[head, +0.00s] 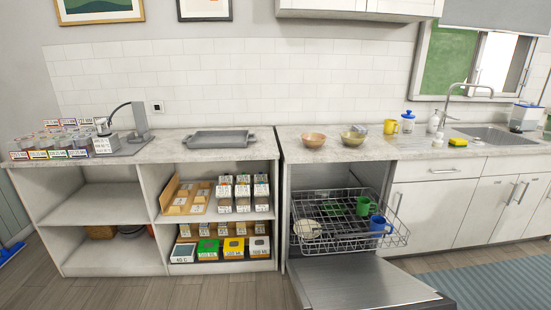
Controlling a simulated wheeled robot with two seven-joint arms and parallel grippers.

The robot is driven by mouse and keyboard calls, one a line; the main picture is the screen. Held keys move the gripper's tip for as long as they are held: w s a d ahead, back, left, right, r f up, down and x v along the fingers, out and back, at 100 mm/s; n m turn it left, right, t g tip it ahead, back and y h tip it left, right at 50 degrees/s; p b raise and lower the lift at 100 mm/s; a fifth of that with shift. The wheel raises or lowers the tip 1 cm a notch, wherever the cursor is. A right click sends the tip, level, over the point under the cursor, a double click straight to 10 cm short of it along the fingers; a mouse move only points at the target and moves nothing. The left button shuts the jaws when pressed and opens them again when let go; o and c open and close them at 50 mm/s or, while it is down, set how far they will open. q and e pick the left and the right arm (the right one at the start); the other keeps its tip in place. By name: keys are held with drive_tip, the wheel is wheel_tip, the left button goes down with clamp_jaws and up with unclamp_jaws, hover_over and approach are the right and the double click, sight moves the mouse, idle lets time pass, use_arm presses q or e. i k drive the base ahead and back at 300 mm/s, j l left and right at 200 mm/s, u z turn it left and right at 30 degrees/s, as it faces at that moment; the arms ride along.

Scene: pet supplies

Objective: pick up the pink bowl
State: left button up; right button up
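A pinkish-tan bowl (313,141) stands upright on the counter, above the left part of the open dishwasher. It is the only bowl with a pink tint. A yellowish bowl (353,139) stands just to its right, a small gap apart. Neither of my grippers shows in the head view.
The dishwasher door (365,284) is down and its rack (345,237) is pulled out, with green and blue mugs and a pale dish. A yellow mug (390,127) and a blue-lidded jar (408,121) stand further right. A grey tray (219,139) lies left.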

sight(314, 141)
drive_tip(key=i+j+z, duration=0.25)
drive_tip(key=i+z, duration=0.2)
drive_tip(key=i+j+z, duration=1.15)
drive_tip(key=j+z, duration=0.15)
drive_tip(key=j, duration=0.3)
